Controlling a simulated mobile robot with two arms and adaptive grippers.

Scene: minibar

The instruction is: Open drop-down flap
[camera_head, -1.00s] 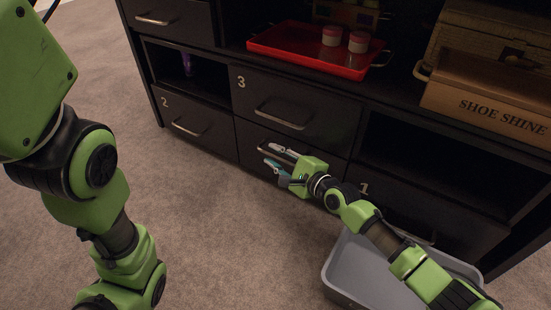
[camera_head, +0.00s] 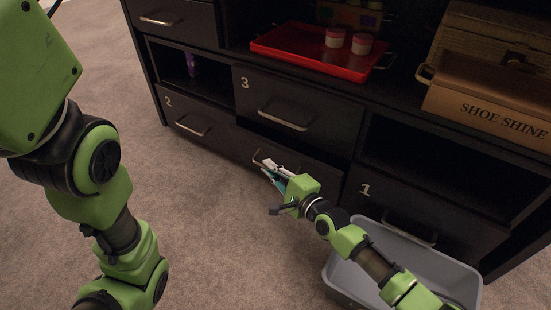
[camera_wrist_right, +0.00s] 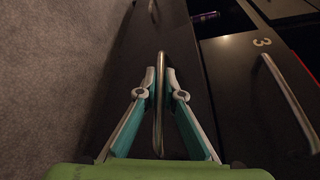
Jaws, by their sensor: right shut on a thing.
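The drop-down flap (camera_head: 318,178) is the dark unnumbered front panel below drawer 3. It appears tipped a little outward at the top. Its metal bar handle (camera_head: 259,157) faces me and also shows in the wrist view (camera_wrist_right: 160,70). My right gripper (camera_head: 270,169) is at this handle. In the wrist view its two fingers (camera_wrist_right: 160,85) are closed around the bar, one on each side. Part of the flap is hidden behind my right arm. My left arm fills the left side of the head view, but its gripper is out of the picture.
Drawer 3 (camera_head: 310,108) is shut above the flap, drawer 2 (camera_head: 180,105) is at its left and front 1 (camera_head: 400,205) at its right. A grey bin (camera_head: 467,282) stands on the floor under my right arm.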

